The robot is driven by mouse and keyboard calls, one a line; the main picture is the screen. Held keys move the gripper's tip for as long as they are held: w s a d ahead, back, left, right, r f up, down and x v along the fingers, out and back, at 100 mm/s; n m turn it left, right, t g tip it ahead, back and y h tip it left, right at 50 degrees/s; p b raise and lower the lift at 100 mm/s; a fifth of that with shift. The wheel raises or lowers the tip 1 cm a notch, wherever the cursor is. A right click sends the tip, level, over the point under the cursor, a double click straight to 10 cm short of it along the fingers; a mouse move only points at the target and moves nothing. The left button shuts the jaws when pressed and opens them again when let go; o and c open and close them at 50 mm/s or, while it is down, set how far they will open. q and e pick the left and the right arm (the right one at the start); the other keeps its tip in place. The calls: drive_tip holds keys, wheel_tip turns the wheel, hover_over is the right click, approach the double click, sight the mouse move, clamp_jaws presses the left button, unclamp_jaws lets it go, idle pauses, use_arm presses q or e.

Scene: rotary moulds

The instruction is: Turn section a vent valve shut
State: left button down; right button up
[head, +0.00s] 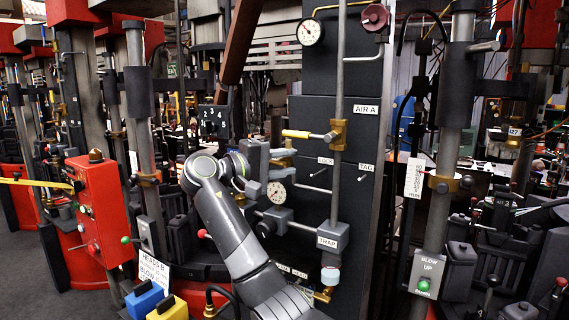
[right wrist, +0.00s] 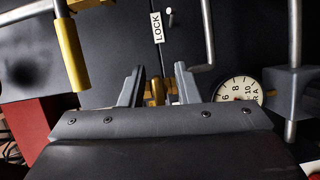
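My right gripper (head: 280,163) reaches in from below in the head view, close in front of the dark AIR A panel. Its two fingers stand apart in the right wrist view (right wrist: 158,78). A brass and yellow fitting, which looks like the vent valve (right wrist: 156,91), shows in the gap between them. In the head view only small brass bits of this valve (head: 285,153) show past the fingers. No vent label is readable, and I cannot tell whether the fingers touch it. My left gripper is not in view.
A yellow lever (head: 297,134) on a brass valve body sits just above my gripper; it also shows in the right wrist view (right wrist: 70,55). A gauge (head: 277,190) and grey pipe block (head: 333,236) lie below. A red box (head: 98,210) stands left.

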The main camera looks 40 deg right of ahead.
drive_tip(key=a+b, duration=0.3)
drive_tip(key=a, duration=1.4)
drive_tip(key=shift+a+r, duration=0.2)
drive_tip(key=shift+r, duration=0.1)
drive_tip(key=shift+f, duration=0.1)
